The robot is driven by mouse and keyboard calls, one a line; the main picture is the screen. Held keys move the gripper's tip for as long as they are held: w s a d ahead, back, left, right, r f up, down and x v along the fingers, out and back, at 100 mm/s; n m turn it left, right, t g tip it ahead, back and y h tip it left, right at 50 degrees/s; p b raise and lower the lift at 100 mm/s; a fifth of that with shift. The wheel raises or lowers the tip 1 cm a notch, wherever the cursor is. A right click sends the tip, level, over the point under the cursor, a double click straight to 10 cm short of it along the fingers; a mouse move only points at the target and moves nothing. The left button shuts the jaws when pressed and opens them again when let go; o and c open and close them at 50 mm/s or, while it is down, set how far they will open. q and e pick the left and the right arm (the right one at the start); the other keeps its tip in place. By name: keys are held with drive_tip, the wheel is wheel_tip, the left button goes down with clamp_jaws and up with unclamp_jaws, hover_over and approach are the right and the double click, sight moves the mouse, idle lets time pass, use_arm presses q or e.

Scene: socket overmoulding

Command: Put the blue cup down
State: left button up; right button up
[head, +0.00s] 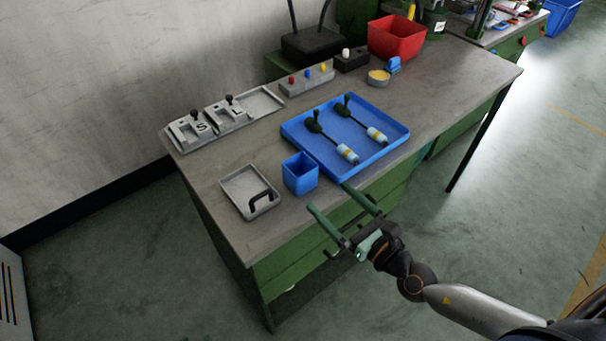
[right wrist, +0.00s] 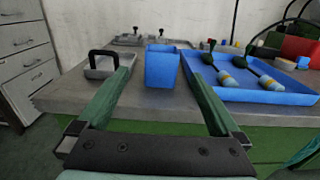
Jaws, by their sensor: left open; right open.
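The blue cup (head: 300,174) is a square, open-topped container. It stands upright on the grey workbench (head: 232,222), between a grey tray and a blue tray. In the right wrist view the cup (right wrist: 162,68) shows beyond and between my fingers. My right gripper (head: 330,198) is open and empty at the bench's front edge, its green fingers pointing toward the cup and apart from it. Of my left gripper, only green tips (head: 196,338) seem to show at the bottom edge of the head view, away from the bench.
A grey tray with a black handle (head: 262,198) lies left of the cup. A blue tray (head: 395,137) with two dark-and-white tools lies right. Behind are fixtures marked S and L (head: 212,122), a button box (head: 306,80) and a red bin (head: 396,38). Bare bench surrounds the cup's front.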

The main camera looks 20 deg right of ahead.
sight(309, 175)
drive_tip(key=p+x, duration=0.1)
drive_tip(key=x, duration=1)
drive_tip(key=shift+d+r, duration=0.1)
drive_tip(key=shift+d, duration=0.15)
drive_tip(key=shift+w+a, duration=0.25)
drive_tip(key=shift+w, duration=0.4)
drive_tip(key=shift+c, duration=0.2)
drive_tip(key=shift+p, duration=0.3)
drive_tip(key=c, duration=1.3)
